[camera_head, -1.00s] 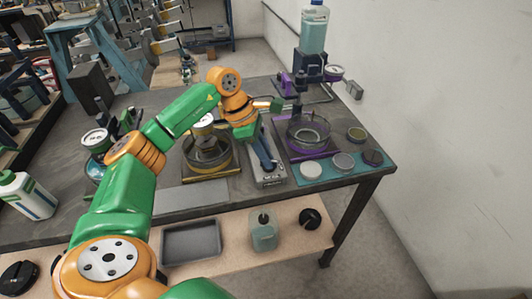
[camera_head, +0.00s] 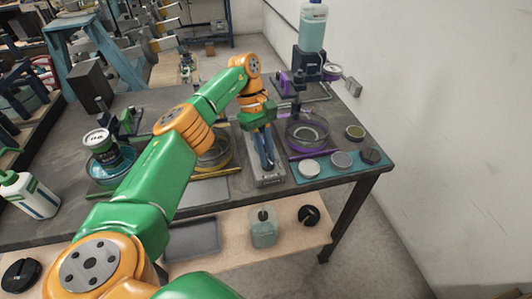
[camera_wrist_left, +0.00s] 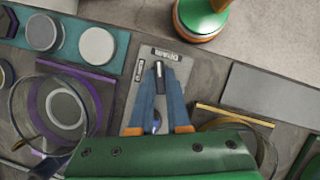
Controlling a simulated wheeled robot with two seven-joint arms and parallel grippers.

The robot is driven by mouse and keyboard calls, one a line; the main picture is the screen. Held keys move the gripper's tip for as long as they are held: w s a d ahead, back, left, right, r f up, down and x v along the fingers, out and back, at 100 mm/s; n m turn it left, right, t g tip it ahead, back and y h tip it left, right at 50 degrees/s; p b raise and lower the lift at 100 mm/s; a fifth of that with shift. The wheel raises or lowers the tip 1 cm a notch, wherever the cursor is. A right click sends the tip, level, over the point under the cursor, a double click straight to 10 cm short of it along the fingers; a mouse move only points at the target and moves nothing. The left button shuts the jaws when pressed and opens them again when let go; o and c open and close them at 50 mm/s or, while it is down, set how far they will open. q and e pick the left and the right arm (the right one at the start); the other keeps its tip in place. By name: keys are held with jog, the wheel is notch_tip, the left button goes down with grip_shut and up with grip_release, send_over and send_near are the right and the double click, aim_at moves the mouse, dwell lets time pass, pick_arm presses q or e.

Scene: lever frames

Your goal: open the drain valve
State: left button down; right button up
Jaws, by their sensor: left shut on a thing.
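The drain valve is a narrow grey plate (camera_head: 271,179) on the table between two glass basins. In the left wrist view the plate (camera_wrist_left: 129,82) carries a dark label reading DRAIN. A small metal lever tip (camera_wrist_left: 159,69) shows between my fingertips; the rest of the lever is mostly hidden by the fingers. My left gripper (camera_head: 268,166), with blue fingers, points down over the plate. In the left wrist view the gripper (camera_wrist_left: 160,82) is shut on the lever. My right gripper is not in view.
A glass basin on a purple-edged base (camera_head: 307,132) stands close right of the plate. Another basin (camera_head: 216,157) with a yellow edge stands left, partly behind my arm. Round lids lie on a teal mat (camera_head: 328,173). A blue bottle (camera_head: 313,28) stands behind. A grey wall is at right.

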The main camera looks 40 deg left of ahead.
pick_arm(q)
jog(key=shift+m, duration=0.7)
jog(key=c, duration=0.9)
grip_release()
